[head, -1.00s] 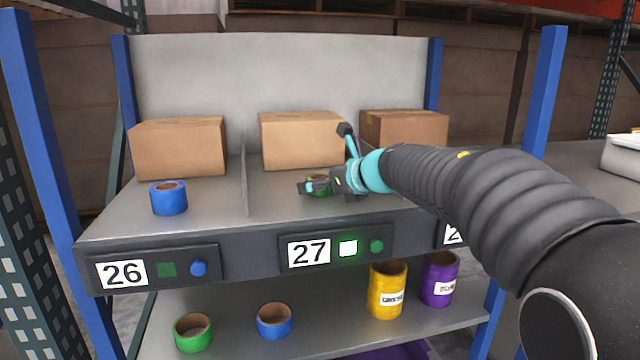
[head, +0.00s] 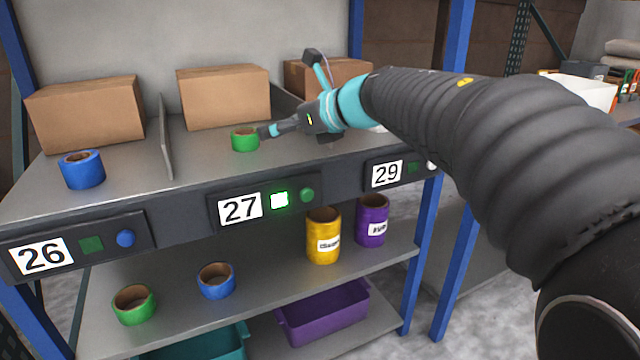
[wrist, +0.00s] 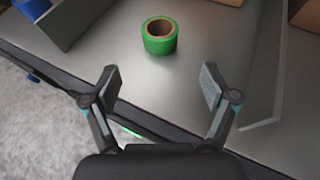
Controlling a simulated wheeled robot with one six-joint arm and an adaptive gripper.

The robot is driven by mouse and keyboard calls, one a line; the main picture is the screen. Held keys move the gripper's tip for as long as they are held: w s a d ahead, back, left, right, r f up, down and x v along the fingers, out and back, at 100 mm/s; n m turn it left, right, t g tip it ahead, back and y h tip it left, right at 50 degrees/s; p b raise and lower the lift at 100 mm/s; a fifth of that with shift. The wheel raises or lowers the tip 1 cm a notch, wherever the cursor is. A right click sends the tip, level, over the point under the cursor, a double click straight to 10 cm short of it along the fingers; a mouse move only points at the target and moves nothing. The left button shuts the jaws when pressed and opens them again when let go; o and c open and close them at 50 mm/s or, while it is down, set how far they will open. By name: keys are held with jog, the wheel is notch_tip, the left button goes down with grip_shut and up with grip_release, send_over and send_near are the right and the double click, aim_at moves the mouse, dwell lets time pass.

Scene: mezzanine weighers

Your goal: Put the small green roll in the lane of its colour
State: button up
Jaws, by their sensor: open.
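A small green roll (head: 245,138) stands upright on the upper shelf (head: 205,170), in the lane marked 27. It also shows in the wrist view (wrist: 160,36), ahead of the fingers and touching neither. My gripper (head: 270,131) is just right of this roll in the head view; in the wrist view (wrist: 164,88) its two fingers are spread and empty. Another green roll (head: 134,305) stands on the lower shelf, beside a small blue roll (head: 216,281). The 27 panel (head: 240,208) has a lit white-green square and a green knob.
A blue roll (head: 82,170) stands in lane 26, past a thin divider (head: 165,140). Cardboard boxes (head: 225,97) stand at the back of the lanes. Yellow (head: 323,236) and purple (head: 372,221) rolls stand on the lower shelf, above a purple bin (head: 322,313).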

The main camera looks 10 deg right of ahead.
jog(key=shift+r+m, duration=0.35)
jog(key=shift+m, duration=0.05)
jog(key=s+d+r+m+t+h, duration=0.1)
jog(key=s+d+m+t+h, duration=0.35)
jog(key=m, duration=0.65)
jog(key=s+d+r+m+t+h, duration=0.15)
jog(key=d+m+h, duration=0.35)
jog(key=d+m, duration=0.5)
jog(key=s+d+f+m+g+h, duration=0.25)
jog(key=s+f+m+g, duration=0.25)
jog(key=s+f+m, duration=0.95)
jog(key=s+a+f+m+g+y, duration=0.2)
jog(key=s+a+f+m+g, duration=0.3)
jog(key=s+f+m, duration=0.3)
notch_tip(320, 180, down, 3)
jog(key=shift+s+a+r+y, duration=0.2)
jog(key=shift+s+a+y, duration=0.2)
jog(key=shift+s, duration=0.3)
